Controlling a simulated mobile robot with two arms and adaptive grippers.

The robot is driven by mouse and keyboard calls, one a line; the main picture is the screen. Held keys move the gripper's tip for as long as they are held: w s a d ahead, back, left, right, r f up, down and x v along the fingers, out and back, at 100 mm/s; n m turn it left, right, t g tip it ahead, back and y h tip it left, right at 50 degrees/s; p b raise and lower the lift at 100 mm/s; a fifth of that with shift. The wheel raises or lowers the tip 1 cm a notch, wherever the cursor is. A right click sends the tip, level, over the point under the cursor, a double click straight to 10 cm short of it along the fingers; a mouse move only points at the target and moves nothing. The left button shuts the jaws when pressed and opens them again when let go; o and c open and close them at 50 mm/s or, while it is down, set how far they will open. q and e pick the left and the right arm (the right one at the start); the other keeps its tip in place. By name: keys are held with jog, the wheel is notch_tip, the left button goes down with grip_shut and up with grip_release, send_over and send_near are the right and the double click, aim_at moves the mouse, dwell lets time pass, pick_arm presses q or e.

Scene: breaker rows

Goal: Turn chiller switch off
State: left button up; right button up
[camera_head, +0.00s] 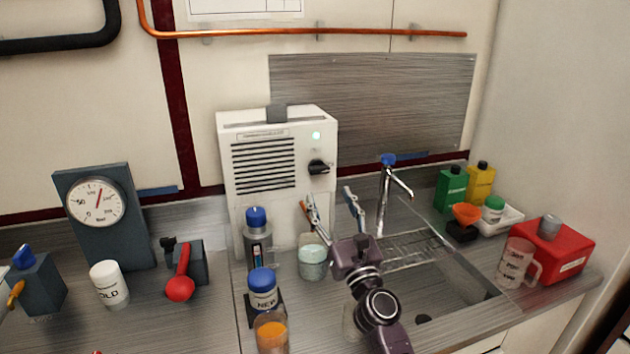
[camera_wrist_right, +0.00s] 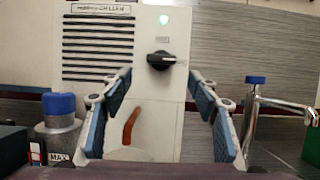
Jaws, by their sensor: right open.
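The chiller (camera_head: 265,195) is a white box with black vent slots standing against the back wall. Its black rotary switch (camera_head: 318,167) sits on the right of its front, below a lit pale green lamp (camera_head: 316,135). In the right wrist view the switch (camera_wrist_right: 160,61) lies level, with its light mark at the right end. The lamp also glows there (camera_wrist_right: 164,19). My right gripper (camera_head: 331,197) is open and empty in front of the chiller, below the switch. In the wrist view its fingers (camera_wrist_right: 160,85) spread either side of and below the switch, apart from it. My left gripper is not in view.
A pale cup (camera_head: 312,262) is under my right gripper. A tap (camera_head: 385,195) and sink are to the right. A gauge (camera_head: 95,202) and red lever (camera_head: 181,285) are left.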

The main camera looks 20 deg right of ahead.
aim_at(321, 171)
jog(key=x, duration=0.3)
jog(key=r+x, duration=0.1)
jog(key=x, duration=0.2)
jog(key=shift+s+d+f, duration=0.1)
jog(key=shift+s, duration=0.15)
jog(key=shift+w, duration=0.3)
jog(key=shift+w+r, duration=0.25)
jog(key=shift+r, duration=0.05)
jog(key=c, duration=1.2)
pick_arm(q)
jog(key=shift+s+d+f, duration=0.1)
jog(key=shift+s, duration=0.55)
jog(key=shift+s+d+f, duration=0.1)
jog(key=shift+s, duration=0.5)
pick_arm(e)
jog(key=shift+o, duration=0.2)
